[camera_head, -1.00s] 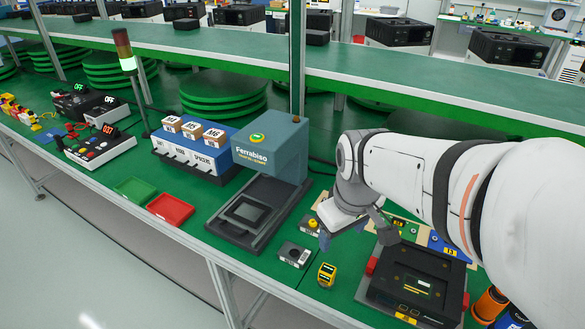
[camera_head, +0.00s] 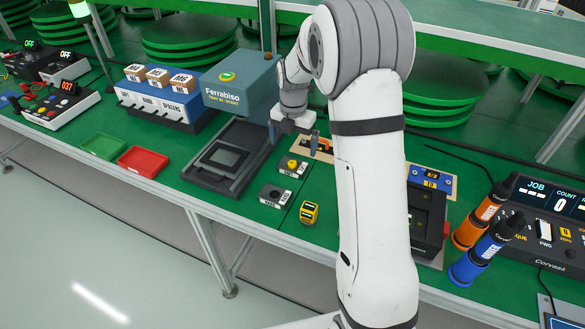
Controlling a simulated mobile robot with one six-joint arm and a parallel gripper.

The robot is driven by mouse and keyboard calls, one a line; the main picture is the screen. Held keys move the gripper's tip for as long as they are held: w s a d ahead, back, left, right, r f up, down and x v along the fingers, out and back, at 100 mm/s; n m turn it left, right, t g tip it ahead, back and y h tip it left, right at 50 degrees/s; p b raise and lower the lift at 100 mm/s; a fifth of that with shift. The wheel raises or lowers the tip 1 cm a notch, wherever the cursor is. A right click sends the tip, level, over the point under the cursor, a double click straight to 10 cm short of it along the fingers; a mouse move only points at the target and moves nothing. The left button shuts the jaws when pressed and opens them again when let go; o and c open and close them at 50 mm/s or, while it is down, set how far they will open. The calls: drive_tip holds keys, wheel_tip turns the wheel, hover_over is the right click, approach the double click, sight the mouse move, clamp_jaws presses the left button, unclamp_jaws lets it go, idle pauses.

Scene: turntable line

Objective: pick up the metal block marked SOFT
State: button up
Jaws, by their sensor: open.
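Two small metal blocks stand on the green bench right of the dark press base. The nearer grey block (camera_head: 275,195) has a dark round top and a white label. The farther grey block (camera_head: 291,166) has a yellow top and a white label. The lettering is too small for me to tell which is marked SOFT. My gripper (camera_head: 294,142) is open, pointing down with nothing between its fingers. In the picture it is just above and behind the yellow-topped block, apart from it.
The Ferrabiso press (camera_head: 238,88) stands close left of my gripper. A yellow device (camera_head: 309,212) sits right of the nearer block. Red (camera_head: 144,160) and green (camera_head: 103,146) trays lie left. Orange (camera_head: 482,220) and blue (camera_head: 481,256) cylinders stand right. My arm hides part of a dark fixture (camera_head: 428,217).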

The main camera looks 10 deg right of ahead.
sight(293, 163)
drive_tip(key=f, duration=0.7)
drive_tip(key=shift+s+a+f, duration=0.15)
drive_tip(key=shift+s+f, duration=0.05)
drive_tip(key=shift+s, duration=0.05)
drive_tip(key=c, duration=1.1)
drive_tip(key=shift+r, duration=0.1)
drive_tip(key=shift+c, duration=0.2)
